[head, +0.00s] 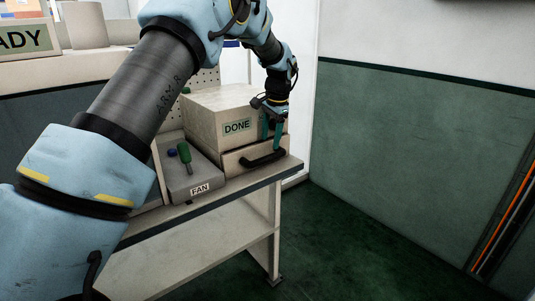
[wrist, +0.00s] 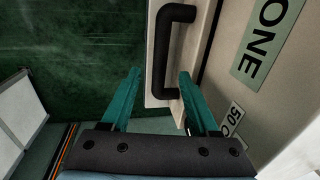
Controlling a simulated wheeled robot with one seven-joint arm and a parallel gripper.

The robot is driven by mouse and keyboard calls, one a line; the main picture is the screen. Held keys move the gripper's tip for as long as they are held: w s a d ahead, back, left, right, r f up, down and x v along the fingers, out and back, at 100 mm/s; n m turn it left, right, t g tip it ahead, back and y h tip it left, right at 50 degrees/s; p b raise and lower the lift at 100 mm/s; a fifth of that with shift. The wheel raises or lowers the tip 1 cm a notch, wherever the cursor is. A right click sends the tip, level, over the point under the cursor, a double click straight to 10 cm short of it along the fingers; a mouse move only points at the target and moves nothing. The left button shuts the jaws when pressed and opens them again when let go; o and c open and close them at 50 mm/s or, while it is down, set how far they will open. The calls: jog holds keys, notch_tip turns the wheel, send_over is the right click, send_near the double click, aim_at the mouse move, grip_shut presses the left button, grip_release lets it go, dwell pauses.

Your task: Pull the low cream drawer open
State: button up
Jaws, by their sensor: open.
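The low cream drawer (head: 233,163) is under the cream box labelled DONE (head: 205,108) on the bench. Its black bar handle (head: 264,160) shows on the front face. My gripper (head: 271,137) is open, with its teal fingers pointing down just above the handle in the head view. In the wrist view, my two fingers (wrist: 160,76) are spread apart, and the handle (wrist: 161,52) shows between and beyond their tips. The drawer front (wrist: 205,22) is behind the handle. I cannot tell whether a finger touches the handle. I see no clear gap showing the drawer pulled out.
The bench's front edge (head: 215,200) runs below. A green wall panel (head: 420,150) is at right. The floor (head: 340,240) in front is clear.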

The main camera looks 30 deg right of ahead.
aim_at(268, 156)
jog(key=f, duration=0.2)
jog(key=w+f+p, duration=0.1)
jog(key=f, duration=0.4)
jog(key=shift+w+a+f, duration=0.15)
jog(key=shift+w+a, duration=0.05)
jog(key=shift+w, duration=0.05)
jog(key=shift+c, duration=0.2)
grip_shut()
dwell(0.9)
